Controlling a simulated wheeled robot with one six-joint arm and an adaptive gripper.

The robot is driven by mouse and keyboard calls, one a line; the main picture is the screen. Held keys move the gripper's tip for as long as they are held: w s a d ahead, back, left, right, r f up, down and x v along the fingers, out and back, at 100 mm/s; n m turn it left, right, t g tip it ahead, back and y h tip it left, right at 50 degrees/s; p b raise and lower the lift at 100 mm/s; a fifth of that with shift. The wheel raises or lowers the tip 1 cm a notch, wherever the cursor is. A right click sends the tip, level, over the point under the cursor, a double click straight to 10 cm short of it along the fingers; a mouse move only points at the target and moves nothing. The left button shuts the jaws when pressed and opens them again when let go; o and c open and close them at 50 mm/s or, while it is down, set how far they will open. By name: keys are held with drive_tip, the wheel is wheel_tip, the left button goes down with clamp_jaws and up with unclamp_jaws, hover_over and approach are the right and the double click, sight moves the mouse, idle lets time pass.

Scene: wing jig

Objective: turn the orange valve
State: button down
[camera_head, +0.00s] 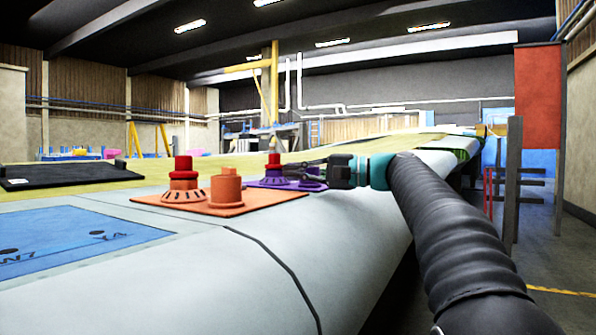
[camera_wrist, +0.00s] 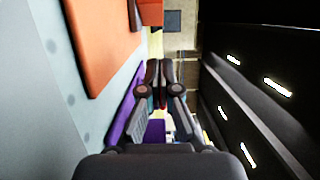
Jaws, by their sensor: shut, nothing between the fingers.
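On the wing, an orange plate (camera_head: 197,208) carries two fittings. One has a red knob on a slotted orange base (camera_head: 183,180); the other is a plain orange cylinder with a small stub on top (camera_head: 226,189). I cannot tell for sure which is the orange valve. My gripper (camera_head: 292,168) is to the right of and behind this plate, over a purple plate (camera_head: 304,187) with a red-topped purple fitting (camera_head: 273,172). In the wrist view my gripper (camera_wrist: 159,68) is shut and empty. The orange plate (camera_wrist: 104,40) lies at upper left, apart from the fingers; the purple plate (camera_wrist: 124,104) is beside them.
The pale wing surface (camera_head: 230,265) curves down at the right. A black flat panel (camera_head: 70,174) and a blue marked panel (camera_head: 70,240) lie on its left part. A red board on posts (camera_head: 538,97) stands at the right. The floor aisle is clear.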

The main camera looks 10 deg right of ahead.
drive_tip(key=x, duration=0.6)
drive_tip(key=shift+w+a, duration=0.1)
drive_tip(key=shift+a, duration=0.25)
drive_tip(key=shift+s+a, duration=0.25)
drive_tip(key=shift+a, duration=0.25)
drive_tip(key=shift+s+a, duration=0.25)
drive_tip(key=shift+a, duration=0.3)
drive_tip(key=shift+s+a, duration=0.25)
drive_tip(key=shift+a, duration=0.45)
drive_tip(key=shift+d+t, duration=0.15)
drive_tip(key=shift+t, duration=0.15)
